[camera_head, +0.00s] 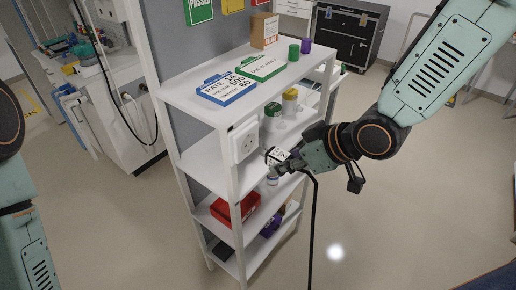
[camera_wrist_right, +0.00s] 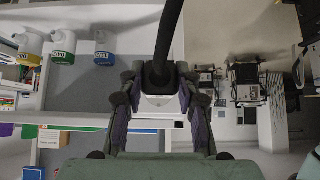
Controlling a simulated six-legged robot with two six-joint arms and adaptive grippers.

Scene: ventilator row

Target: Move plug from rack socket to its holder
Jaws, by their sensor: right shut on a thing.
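The plug (camera_head: 278,155) is a white block with dark lettering, and a black cable (camera_head: 312,220) hangs from it. My right gripper (camera_head: 283,164) is shut on the plug, to the right of the rack's front post. The white rack socket (camera_head: 243,141) is on that post, just left of the plug, and its face shows. I cannot make out the plug's holder. My left gripper is out of view.
The white shelf rack (camera_head: 190,95) carries blue and green signs, a box and small jars on top. Lower shelves hold bottles (camera_head: 290,100) and a red bin (camera_head: 232,208). A black case (camera_head: 345,35) stands behind. The floor at right is clear.

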